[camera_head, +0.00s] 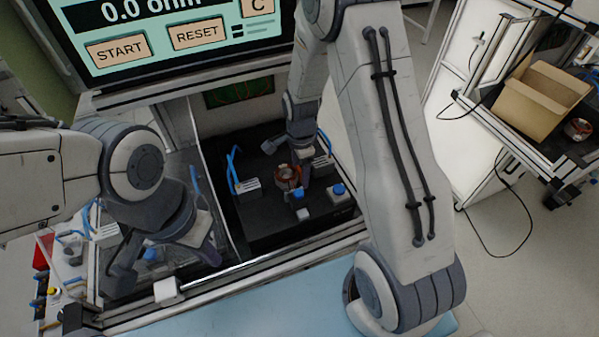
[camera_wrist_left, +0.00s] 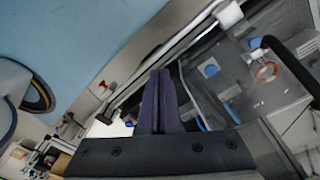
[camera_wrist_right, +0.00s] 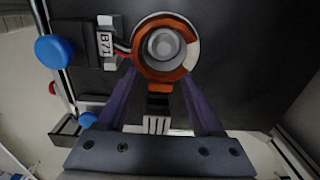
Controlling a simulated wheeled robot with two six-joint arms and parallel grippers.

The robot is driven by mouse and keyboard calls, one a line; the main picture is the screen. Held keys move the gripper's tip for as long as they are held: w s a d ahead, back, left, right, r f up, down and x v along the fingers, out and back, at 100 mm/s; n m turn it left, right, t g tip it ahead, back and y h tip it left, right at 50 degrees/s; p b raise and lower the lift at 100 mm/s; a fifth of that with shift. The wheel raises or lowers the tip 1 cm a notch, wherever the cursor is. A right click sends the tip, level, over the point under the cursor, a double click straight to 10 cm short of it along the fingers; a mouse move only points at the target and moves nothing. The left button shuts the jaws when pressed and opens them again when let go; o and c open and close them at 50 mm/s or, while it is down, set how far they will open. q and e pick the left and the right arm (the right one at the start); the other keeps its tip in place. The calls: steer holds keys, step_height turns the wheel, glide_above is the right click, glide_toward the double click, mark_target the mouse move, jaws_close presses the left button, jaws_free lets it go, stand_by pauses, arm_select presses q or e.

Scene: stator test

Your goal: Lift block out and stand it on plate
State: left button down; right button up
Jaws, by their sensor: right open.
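A copper-and-white stator ring (camera_head: 288,177) with a metal centre lies on the black plate (camera_head: 262,228) inside the test bay. In the right wrist view the ring (camera_wrist_right: 180,72) shows just ahead of my right fingertips (camera_wrist_right: 160,82), which are apart, one on each side of its lower edge. Red and black wires run from it to a grey block labelled B71 (camera_wrist_right: 106,42). I cannot tell which block the task means. My right gripper (camera_head: 293,165) is open at the ring. My left gripper (camera_wrist_left: 158,100) is shut, with no object visible in it, outside the bay at left.
A screen (camera_head: 165,30) reading 0.0 ohm stands above the bay. Blue-topped pieces (camera_head: 338,189) sit on the plate near the ring. A metal frame rail (camera_head: 245,272) crosses the front. A cardboard box (camera_head: 540,98) stands on a side bench at right.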

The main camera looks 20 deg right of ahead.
jaws_close()
